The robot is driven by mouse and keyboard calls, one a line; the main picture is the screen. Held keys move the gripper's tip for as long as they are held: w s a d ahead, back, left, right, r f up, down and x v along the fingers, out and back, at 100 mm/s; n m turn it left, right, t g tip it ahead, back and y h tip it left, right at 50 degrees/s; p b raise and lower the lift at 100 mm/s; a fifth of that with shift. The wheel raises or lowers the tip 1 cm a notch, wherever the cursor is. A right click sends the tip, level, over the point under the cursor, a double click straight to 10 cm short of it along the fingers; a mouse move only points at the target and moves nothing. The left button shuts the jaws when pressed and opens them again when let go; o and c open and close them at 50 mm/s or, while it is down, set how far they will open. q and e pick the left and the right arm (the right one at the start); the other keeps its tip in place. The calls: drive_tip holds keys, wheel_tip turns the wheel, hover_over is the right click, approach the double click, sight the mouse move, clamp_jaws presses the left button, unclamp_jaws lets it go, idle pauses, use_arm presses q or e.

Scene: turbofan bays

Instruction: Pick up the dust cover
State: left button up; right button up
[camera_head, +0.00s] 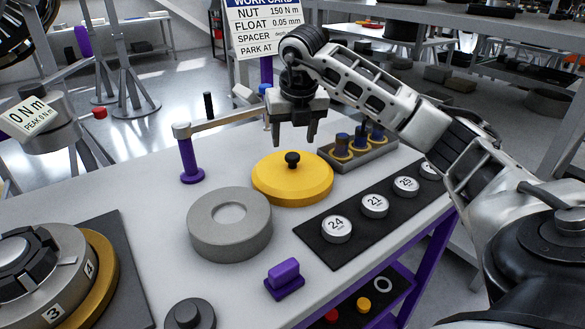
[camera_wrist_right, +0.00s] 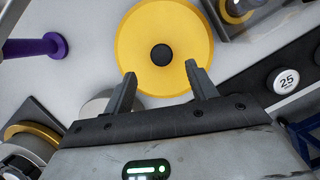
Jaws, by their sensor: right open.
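The dust cover (camera_head: 292,184) is a yellow round disc with a black knob (camera_head: 292,159) on top, lying on the light grey bench. In the right wrist view the dust cover (camera_wrist_right: 140,60) lies ahead of the fingers, with its dark knob (camera_wrist_right: 161,55) beyond and between the fingertips. My right gripper (camera_head: 294,142) is open and empty, pointing down just above the knob in the head view. Its two fingers also show in the right wrist view (camera_wrist_right: 160,70). They look apart from the knob. My left gripper is out of view.
A grey ring (camera_head: 230,240) stands close in front of the cover. A purple post (camera_head: 189,160) with a wooden arm is at left. A tray with blue-topped parts (camera_head: 365,155) is behind right. A black strip (camera_head: 325,257) holds numbered discs. A purple block (camera_head: 284,276) sits in front.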

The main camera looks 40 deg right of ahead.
sight(292, 155)
drive_tip(key=x, duration=0.5)
drive_tip(key=shift+d+p, duration=0.2)
drive_tip(key=shift+p, duration=0.1)
clamp_jaws()
drive_tip(key=shift+r, duration=0.15)
